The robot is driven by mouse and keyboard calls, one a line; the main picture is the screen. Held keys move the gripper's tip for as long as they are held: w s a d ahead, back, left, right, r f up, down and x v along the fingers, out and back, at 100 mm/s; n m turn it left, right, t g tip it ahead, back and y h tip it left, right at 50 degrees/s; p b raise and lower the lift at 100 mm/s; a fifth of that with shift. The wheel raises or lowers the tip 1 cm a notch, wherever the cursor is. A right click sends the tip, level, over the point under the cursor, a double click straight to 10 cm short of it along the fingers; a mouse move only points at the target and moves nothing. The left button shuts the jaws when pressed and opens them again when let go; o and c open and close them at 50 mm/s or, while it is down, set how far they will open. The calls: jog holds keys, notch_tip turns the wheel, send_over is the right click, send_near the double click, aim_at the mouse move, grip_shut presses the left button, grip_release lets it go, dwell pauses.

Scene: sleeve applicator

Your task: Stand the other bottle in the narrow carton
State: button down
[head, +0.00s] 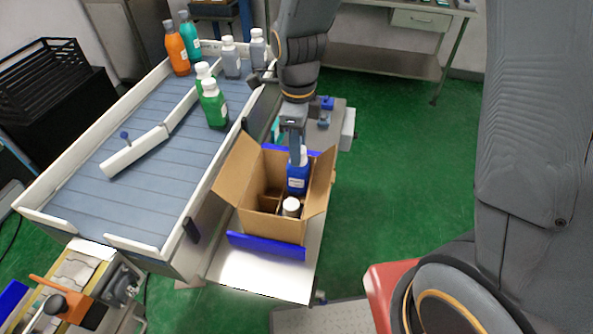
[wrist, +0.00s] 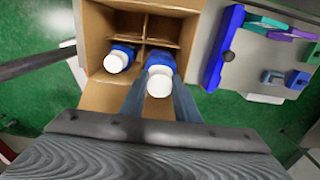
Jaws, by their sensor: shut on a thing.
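The narrow carton (head: 276,228) stands open with its flaps spread, and dividers split its inside into compartments. My gripper (head: 297,152) is shut on a blue bottle (head: 298,180) with a white label, held upright at the carton's right side. In the wrist view the held blue bottle (wrist: 160,70) is between my fingers (wrist: 160,98), white cap towards the camera. Another white-capped blue bottle (wrist: 122,55) stands in a near compartment to its left; its cap shows in the head view (head: 291,205). I cannot tell how deep the held bottle's base is.
The carton sits on a white platform (head: 258,272) between blue rails (head: 266,246). A conveyor (head: 140,165) at left carries several grey, green, orange and teal bottles (head: 213,105). Far compartments (wrist: 164,30) look empty. A fixture with small blue parts (wrist: 272,77) lies to the right.

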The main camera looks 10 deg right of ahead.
aim_at(298, 171)
jog(key=shift+f+p, duration=0.65)
jog(key=shift+f, duration=3.45)
jog(key=c, duration=1.4)
grip_release()
jog(key=shift+f, duration=0.1)
jog(key=shift+o, duration=0.2)
notch_tip(298, 171, up, 12)
jog(key=shift+r+b, duration=0.1)
jog(key=shift+b, duration=1.05)
jog(key=s+d+n, duration=0.1)
jog(key=d+n, duration=0.1)
jog(key=n, duration=0.1)
jog(key=s+d+n, duration=0.1)
jog(key=d+n, duration=0.1)
jog(key=n, duration=0.1)
jog(key=d+n, duration=0.2)
jog(key=n, duration=0.1)
jog(key=shift+s+d+r+t, duration=0.1)
jog(key=shift+s+d+t, duration=0.05)
jog(key=shift+s+t, duration=0.2)
jog(key=s+d+n, duration=0.5)
jog(key=d+n, duration=0.1)
jog(key=n, duration=0.6)
jog(key=shift+d+n, duration=0.2)
jog(key=shift+n, duration=0.2)
jog(key=shift+t, duration=0.25)
